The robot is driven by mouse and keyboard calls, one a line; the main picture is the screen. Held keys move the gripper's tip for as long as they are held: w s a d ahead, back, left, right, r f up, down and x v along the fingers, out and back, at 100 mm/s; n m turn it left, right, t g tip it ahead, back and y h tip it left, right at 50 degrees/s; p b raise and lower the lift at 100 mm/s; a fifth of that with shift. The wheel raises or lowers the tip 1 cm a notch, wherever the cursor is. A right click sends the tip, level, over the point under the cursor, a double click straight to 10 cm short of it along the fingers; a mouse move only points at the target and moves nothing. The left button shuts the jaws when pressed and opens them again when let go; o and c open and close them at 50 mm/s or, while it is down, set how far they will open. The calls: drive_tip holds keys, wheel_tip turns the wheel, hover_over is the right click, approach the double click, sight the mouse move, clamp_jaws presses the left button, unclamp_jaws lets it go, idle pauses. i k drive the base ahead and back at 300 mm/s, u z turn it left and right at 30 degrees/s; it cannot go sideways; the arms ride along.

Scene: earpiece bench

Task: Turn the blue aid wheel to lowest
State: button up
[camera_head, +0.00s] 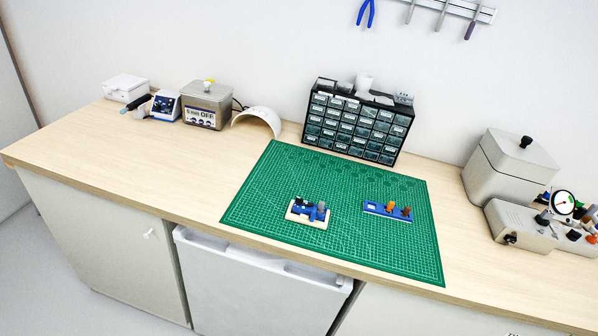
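A small beige holder (307,223) with blue parts (311,211) in it lies on the green cutting mat (338,240), left of the mat's middle near its front edge. The blue parts may be the blue aid, but they are too small to tell apart, and I cannot make out a wheel or its setting. A grey piece stands among them. My gripper does not show in this view.
A blue strip (375,209) with orange and brown pieces lies right of the holder. A drawer cabinet (352,128) stands behind the mat. A grey box (508,165) and a gauge device (520,224) are at right. Left holds an ultrasonic-type unit (207,103). Bare bench lies front left.

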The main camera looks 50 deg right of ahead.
sight(299, 201)
drive_tip(key=z, duration=0.55)
drive_tip(key=i, duration=1.05)
drive_tip(key=z, duration=0.6)
drive_tip(key=k, duration=0.7)
drive_tip(key=z, duration=0.25)
drive_tip(key=i, duration=0.75)
drive_tip(key=u, duration=0.1)
